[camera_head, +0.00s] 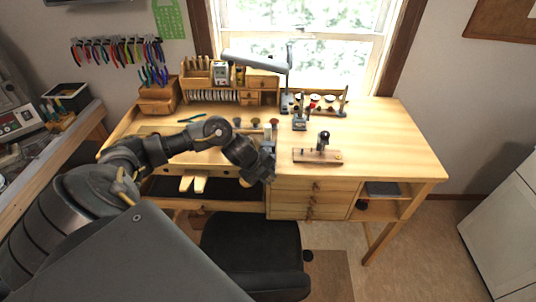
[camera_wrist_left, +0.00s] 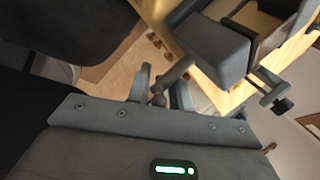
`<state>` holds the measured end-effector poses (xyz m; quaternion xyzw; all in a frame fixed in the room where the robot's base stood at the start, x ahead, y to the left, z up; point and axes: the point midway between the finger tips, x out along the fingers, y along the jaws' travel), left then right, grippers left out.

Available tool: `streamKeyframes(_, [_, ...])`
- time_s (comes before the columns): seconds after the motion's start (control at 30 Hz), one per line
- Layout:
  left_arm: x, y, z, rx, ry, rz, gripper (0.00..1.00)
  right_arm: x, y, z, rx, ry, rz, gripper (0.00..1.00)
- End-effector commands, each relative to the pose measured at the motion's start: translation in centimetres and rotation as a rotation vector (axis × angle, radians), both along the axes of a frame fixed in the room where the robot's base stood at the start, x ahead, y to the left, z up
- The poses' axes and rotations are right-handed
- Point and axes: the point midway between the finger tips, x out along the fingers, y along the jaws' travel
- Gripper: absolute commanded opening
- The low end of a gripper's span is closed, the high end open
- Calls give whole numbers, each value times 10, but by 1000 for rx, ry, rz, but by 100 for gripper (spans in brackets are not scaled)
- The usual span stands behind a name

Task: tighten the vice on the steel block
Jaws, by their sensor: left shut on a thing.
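My left gripper (camera_head: 264,172) is at the front edge of the bench, left of the drawer stack, and hides most of what it holds in the head view. In the left wrist view, its fingers (camera_wrist_left: 164,92) are closed around a dark round bar, which looks like the vice handle (camera_wrist_left: 160,90). The bar joins a shaft running up to a large grey body, which looks like the vice (camera_wrist_left: 215,50). My right gripper is out of view.
The wooden bench (camera_head: 390,145) has free room on its right. A wooden board with a dark upright fitting (camera_head: 318,155) lies right of my gripper. A black chair (camera_head: 250,245) stands in front. A dark clamp screw (camera_wrist_left: 283,105) juts out near the bench edge.

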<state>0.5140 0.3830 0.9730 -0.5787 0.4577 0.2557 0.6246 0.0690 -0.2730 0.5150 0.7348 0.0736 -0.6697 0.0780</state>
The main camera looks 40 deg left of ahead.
Motion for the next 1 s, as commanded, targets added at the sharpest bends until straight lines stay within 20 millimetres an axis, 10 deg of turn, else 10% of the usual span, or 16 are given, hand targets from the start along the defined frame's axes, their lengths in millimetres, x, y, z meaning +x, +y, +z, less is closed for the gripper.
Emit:
streamKeyframes(0.87, [5, 1, 6, -2, -15, 8, 0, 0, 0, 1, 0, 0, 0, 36])
streamKeyframes(0.9, [5, 1, 6, -2, -15, 8, 23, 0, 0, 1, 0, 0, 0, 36])
streamKeyframes(1.0, [5, 1, 5, -2, -13, 7, 36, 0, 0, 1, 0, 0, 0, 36])
